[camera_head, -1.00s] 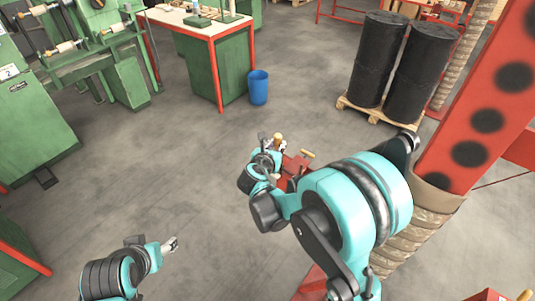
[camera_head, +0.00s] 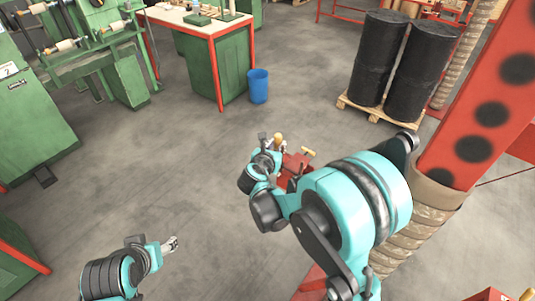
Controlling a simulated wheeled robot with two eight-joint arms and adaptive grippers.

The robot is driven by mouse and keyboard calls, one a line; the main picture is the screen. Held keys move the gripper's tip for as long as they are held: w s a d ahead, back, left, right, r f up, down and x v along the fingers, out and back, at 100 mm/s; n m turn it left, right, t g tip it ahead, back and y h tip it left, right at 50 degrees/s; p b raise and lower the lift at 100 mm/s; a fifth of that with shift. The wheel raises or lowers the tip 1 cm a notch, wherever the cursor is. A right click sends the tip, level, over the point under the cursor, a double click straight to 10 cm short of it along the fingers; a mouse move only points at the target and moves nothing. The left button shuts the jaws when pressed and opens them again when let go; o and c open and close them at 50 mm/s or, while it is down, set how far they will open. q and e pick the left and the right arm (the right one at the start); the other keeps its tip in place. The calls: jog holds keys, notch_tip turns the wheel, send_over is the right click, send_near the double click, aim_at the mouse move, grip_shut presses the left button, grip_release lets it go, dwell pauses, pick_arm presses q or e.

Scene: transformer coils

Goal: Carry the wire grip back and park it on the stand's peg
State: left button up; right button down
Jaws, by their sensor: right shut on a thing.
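My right gripper (camera_head: 272,146) is in the middle of the view, at the end of the teal arm reaching from the lower right. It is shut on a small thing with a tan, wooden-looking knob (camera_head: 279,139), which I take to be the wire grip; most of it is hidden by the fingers. A red piece with a tan crossbar handle (camera_head: 307,152) is just right of the gripper; I cannot tell if they touch. I cannot make out the stand's peg. My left gripper (camera_head: 173,243) is low on the left, over bare floor, its jaw opening too small to judge.
A blue bin (camera_head: 258,86) stands by a green bench (camera_head: 231,72). Black rolls (camera_head: 417,72) stand on a pallet (camera_head: 380,112). A slanted red beam with dark spots (camera_head: 490,100) and a wrapped coil (camera_head: 412,240) are at right. Green machinery (camera_head: 35,125) is at left. The middle floor is clear.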

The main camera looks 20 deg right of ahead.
jog(key=shift+f, duration=0.3)
jog(key=c, duration=1.3)
grip_release()
jog(key=shift+o, duration=0.2)
jog(key=shift+r, duration=0.1)
